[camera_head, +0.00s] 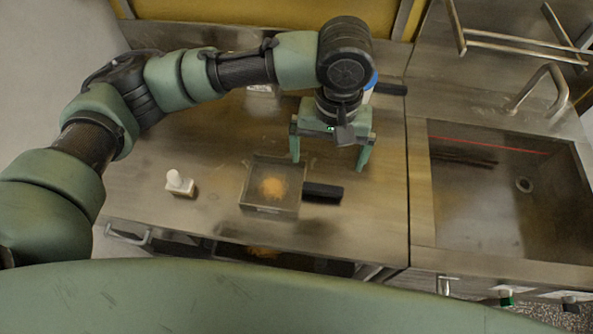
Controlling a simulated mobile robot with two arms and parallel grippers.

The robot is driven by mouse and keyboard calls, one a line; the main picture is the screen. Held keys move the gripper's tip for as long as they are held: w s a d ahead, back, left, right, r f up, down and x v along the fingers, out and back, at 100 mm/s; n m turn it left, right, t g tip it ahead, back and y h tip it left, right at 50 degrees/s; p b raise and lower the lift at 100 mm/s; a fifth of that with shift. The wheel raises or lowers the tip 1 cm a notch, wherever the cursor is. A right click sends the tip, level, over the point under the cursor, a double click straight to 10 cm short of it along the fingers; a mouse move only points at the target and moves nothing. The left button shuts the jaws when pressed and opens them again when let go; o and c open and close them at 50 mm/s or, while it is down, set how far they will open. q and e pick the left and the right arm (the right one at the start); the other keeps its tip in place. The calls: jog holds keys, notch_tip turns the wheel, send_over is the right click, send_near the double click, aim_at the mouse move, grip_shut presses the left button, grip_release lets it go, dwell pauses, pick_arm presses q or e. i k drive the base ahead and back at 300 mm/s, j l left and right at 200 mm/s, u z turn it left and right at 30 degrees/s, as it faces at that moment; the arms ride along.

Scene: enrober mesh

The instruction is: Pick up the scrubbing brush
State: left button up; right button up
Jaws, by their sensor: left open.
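My left gripper (329,162) is open and empty, with its fingers pointing down over the steel worktop. No object is clearly recognisable as a scrubbing brush. A dark block or handle (323,192) lies just in front of the fingers, against the right side of a shallow square tray (268,208); I cannot tell whether the two are joined. Another black handle-like piece (390,89) shows behind my left wrist, near a blue and white part (371,82). My wrist partly hides that area. My right gripper is out of view.
The tray holds an orange-brown patch. A pale item (263,90) is partly hidden behind my forearm. A sink (500,215) with a tap (540,85) lies to the right. The worktop's front right is clear.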

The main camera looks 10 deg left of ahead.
aim_at(176, 184)
jog(key=u, duration=1.4)
jog(key=j+z, duration=0.7)
jog(key=z, duration=0.2)
jog(key=k+j+z, duration=0.15)
jog(key=j+z, duration=0.15)
jog(key=z, duration=0.15)
